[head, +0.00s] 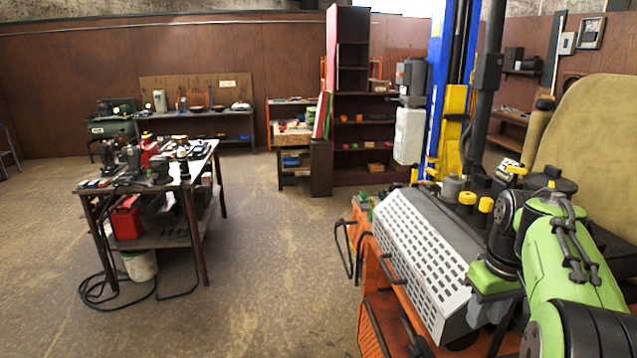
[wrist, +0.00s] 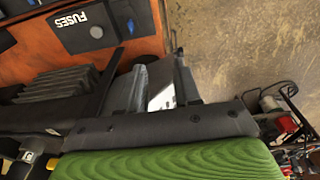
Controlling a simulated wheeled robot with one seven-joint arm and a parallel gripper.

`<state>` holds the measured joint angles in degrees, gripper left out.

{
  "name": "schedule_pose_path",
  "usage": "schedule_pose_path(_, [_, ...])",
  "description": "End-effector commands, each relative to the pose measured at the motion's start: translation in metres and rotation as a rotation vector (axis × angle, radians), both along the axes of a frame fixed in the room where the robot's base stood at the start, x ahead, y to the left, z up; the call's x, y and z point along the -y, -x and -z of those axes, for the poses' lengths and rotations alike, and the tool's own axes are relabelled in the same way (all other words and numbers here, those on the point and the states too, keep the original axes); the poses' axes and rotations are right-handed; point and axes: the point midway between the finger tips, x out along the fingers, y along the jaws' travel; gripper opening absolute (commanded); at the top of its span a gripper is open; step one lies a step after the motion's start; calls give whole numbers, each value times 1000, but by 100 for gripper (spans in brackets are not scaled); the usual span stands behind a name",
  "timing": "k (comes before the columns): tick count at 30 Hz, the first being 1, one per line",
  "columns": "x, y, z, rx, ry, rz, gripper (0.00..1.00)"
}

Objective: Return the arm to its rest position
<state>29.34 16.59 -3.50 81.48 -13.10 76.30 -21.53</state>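My arm (head: 570,262), green with black joints, reaches in from the lower right of the head view. It is bent, above and beside an orange machine (head: 372,268) with a grey perforated cover (head: 425,255). My gripper's fingertips cannot be made out there. In the wrist view, the two dark fingers of my gripper (wrist: 161,78) stand apart with a gap between them. Nothing is held between them. An orange surface (wrist: 140,48) with a black "FUSES" label (wrist: 88,28) lies to the left of the fingers, and bare floor shows to the right.
A workbench (head: 190,185) with tools stands at left, cables on the floor beside it. A blue lift post (head: 438,75) rises behind the orange machine. A tan seat (head: 590,125) is close to my arm at right. Open floor (head: 270,270) lies between workbench and machine.

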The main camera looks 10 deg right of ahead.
Motion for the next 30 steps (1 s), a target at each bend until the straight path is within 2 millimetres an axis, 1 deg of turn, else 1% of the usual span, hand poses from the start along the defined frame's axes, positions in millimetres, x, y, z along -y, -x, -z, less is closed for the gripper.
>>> schedule_pose_path(1, [-35, 13, -3, 46, 6, -7, 33])
schedule_pose_path(2, [-53, 22, -4, 70, 7, -3, 33])
schedule_pose_path(3, [-75, 35, -5, 104, 9, -1, 33])
schedule_pose_path(5, [-106, 57, -3, 153, 8, 3, 33])
schedule_pose_path(6, [-124, 73, 1, 185, 7, 6, 33])
schedule_pose_path(8, [-147, 100, 11, 233, 2, 10, 33])
schedule_pose_path(9, [-160, 118, 20, 265, -2, 12, 33])
schedule_pose_path(12, [-182, 157, 46, 331, -13, 17, 33])
schedule_pose_path(15, [-190, 181, 67, 377, -23, 22, 33])
schedule_pose_path(18, [-193, 191, 76, 397, -28, 25, 33])
schedule_pose_path(30, [-193, 192, 76, 395, -28, 28, 33])
